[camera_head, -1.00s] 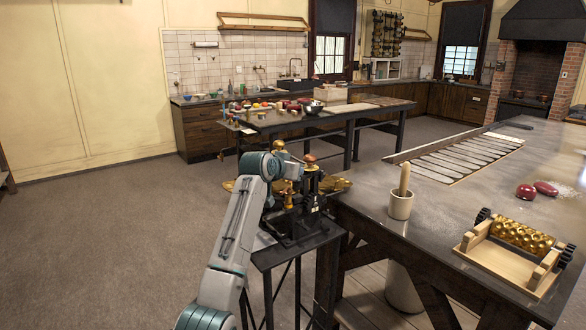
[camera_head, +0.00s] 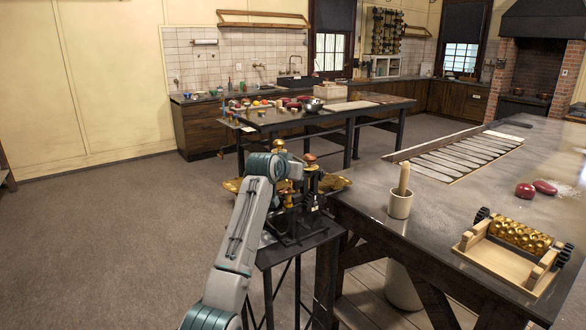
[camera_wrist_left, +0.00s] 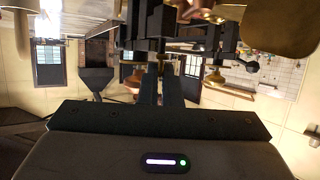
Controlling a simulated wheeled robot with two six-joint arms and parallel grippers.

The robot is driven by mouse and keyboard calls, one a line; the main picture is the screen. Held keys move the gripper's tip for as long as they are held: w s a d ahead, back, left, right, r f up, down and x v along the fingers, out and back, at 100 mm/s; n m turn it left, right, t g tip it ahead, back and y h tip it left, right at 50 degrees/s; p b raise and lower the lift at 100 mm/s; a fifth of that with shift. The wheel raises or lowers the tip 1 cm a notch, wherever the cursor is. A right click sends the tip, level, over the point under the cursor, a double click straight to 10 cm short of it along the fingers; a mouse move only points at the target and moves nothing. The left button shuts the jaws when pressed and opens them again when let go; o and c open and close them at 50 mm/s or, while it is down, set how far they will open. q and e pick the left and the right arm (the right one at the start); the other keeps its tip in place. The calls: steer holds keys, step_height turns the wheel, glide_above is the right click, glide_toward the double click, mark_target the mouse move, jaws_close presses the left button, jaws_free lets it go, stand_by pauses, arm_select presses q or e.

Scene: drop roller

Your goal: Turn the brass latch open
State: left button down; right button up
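The black drop roller machine (camera_head: 300,222) stands on a narrow dark metal stand beside the big table. It has copper-coloured knobs (camera_head: 310,158) on top and brass parts (camera_head: 334,183) at its sides. I cannot single out the brass latch in the head view. My left arm reaches to the machine from the left, and its gripper is hidden there behind the arm. In the left wrist view the dark fingers of my left gripper (camera_wrist_left: 161,86) are close together amid the machine's dark frame and copper knobs (camera_wrist_left: 214,77). Whether they grip something cannot be told. My right gripper is out of view.
The big table (camera_head: 440,215) to the right holds a white mortar with a wooden pestle (camera_head: 401,200), red lumps (camera_head: 525,190) and a wooden frame with brass rollers (camera_head: 517,235). A second table (camera_head: 270,123) stands behind. The floor at left is clear.

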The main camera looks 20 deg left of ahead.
arm_select(q)
steer(key=shift+w+d+n+g+y+b, duration=0.15)
steer(key=shift+d+n+g+y+b, duration=0.5)
steer(key=shift+n+y, duration=1.35)
steer(key=shift+w+d+n+g+y+b, duration=0.15)
steer(key=shift+n+g+y+b, duration=0.15)
steer(key=shift+n+g+y, duration=1.25)
steer(key=shift+w+d+n+g+y+b, duration=0.2)
steer(key=shift+n+g+y+b, duration=0.25)
steer(key=shift+n+y, duration=2)
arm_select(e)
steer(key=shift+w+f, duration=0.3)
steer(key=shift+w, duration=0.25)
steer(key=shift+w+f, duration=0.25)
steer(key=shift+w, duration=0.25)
arm_select(q)
steer(key=c, duration=1.6)
jaws_free()
steer(key=shift+s+r, duration=0.1)
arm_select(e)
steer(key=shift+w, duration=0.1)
